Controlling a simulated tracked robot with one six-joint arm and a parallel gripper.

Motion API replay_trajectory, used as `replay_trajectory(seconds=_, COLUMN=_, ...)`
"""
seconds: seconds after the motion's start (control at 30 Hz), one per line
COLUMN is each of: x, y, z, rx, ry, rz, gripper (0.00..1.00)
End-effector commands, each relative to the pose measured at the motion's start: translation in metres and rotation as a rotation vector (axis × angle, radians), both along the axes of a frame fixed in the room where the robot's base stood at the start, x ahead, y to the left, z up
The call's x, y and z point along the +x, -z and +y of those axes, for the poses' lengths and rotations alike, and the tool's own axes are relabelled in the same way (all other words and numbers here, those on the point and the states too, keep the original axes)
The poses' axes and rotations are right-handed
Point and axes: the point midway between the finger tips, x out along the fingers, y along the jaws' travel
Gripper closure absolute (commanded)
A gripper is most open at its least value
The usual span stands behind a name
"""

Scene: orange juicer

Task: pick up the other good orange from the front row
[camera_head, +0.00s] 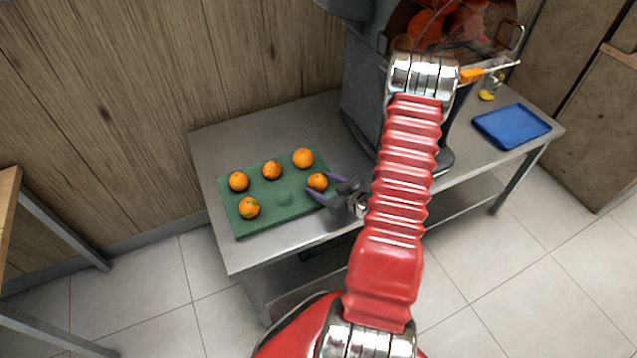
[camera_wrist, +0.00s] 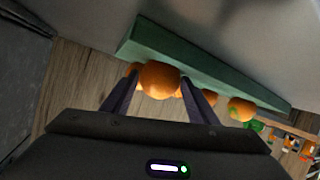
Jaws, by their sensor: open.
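The green tray (camera_head: 240,228) on the steel table holds several oranges in two rows. In the front row, an orange (camera_head: 317,182) sits at the right end, an empty hollow (camera_head: 285,198) is in the middle, and another orange (camera_head: 249,207) is at the left end. My gripper (camera_head: 319,183) is open, with its fingers on either side of the right-end orange. In the wrist view this orange (camera_wrist: 159,79) shows between the fingertips; I cannot tell whether they touch it. A farther orange (camera_wrist: 241,109) there has a green patch.
The back row has three oranges, at left (camera_head: 238,181), middle (camera_head: 271,170) and right (camera_head: 303,158), the last close behind my gripper. The juicer (camera_head: 362,95) stands right of the tray, partly behind my arm. A blue tray (camera_head: 512,126) lies at the table's right end.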

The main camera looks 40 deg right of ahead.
Motion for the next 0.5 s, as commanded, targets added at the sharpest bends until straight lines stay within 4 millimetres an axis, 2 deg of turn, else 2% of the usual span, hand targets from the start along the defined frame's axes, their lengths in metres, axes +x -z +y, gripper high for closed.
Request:
replay_trajectory(seconds=0.07, x=-0.0002, y=0.0002, z=0.0001, rx=0.0, ry=0.0, rz=0.001, gripper=0.48)
replay_trajectory(seconds=0.43, x=-0.0003, y=0.0002, z=0.0003, rx=0.0, ry=0.0, rz=0.0, gripper=0.74)
replay_trajectory(seconds=0.5, x=-0.0002, y=-0.0001, z=0.0001, rx=0.0, ry=0.0, rz=0.0, gripper=0.75)
